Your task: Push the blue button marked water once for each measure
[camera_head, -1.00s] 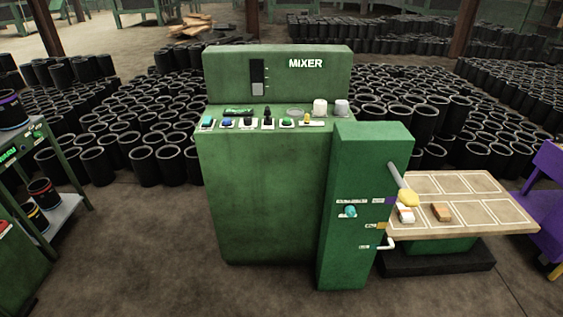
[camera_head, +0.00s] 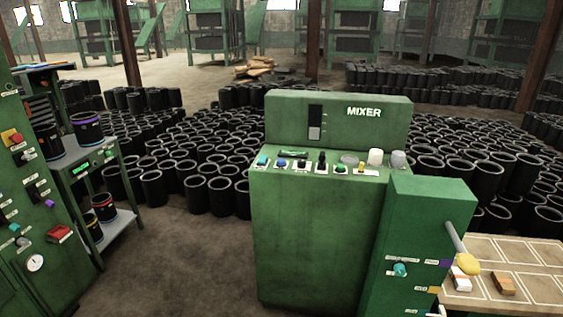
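The green mixer (camera_head: 315,225) stands right of centre in the head view, with the word MIXER on its upright back panel. A row of controls runs along its top ledge. At the left end is a teal button (camera_head: 262,160), and beside it a blue button (camera_head: 282,163); their labels are too small to read. Further right are black knobs, a green button (camera_head: 341,169) and a yellow control (camera_head: 361,168). A dark gauge slot (camera_head: 315,122) with a light lower part is on the back panel. Neither of my grippers is in view.
A green side cabinet (camera_head: 425,230) adjoins the mixer, with a tan table (camera_head: 515,255) to its right. A shelf cart (camera_head: 118,222) with black sleeves and a green control panel (camera_head: 30,200) stand at left. Rows of black sleeves fill the floor behind. Floor at left front is clear.

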